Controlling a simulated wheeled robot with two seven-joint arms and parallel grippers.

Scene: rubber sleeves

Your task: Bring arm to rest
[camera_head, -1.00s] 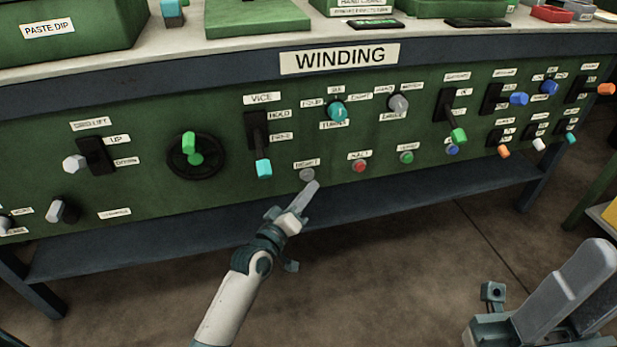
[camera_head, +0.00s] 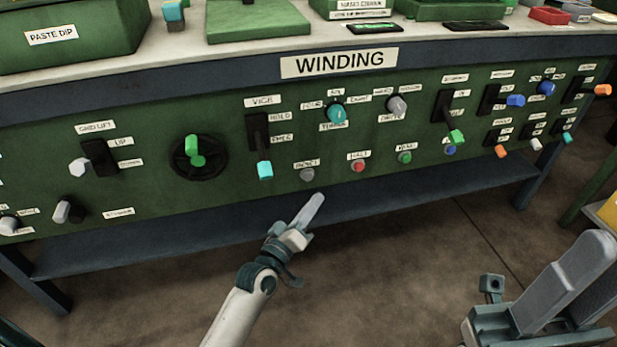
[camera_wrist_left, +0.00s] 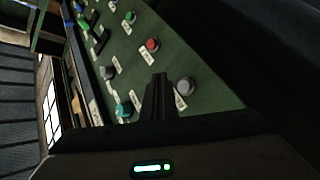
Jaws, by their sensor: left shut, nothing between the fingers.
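My left gripper (camera_head: 309,209) is shut and empty, in front of the lower edge of the green WINDING panel (camera_head: 225,115). In the head view its tip is just below the grey button (camera_head: 307,175), apart from it as far as I can tell. In the left wrist view my shut left gripper (camera_wrist_left: 160,84) points toward the panel, with the grey button (camera_wrist_left: 184,86) beside its tip and the red button (camera_wrist_left: 152,44) further off. My right gripper (camera_head: 580,275) shows in part at the lower right; its fingertips are up and its jaw state is unclear.
The panel carries several knobs and levers, among them the cyan-tipped VICE lever (camera_head: 264,168), a green-handled wheel (camera_head: 195,150) and a red button (camera_head: 358,166). A dark lower shelf (camera_head: 180,230) runs below. The floor (camera_head: 400,270) between my arms is clear.

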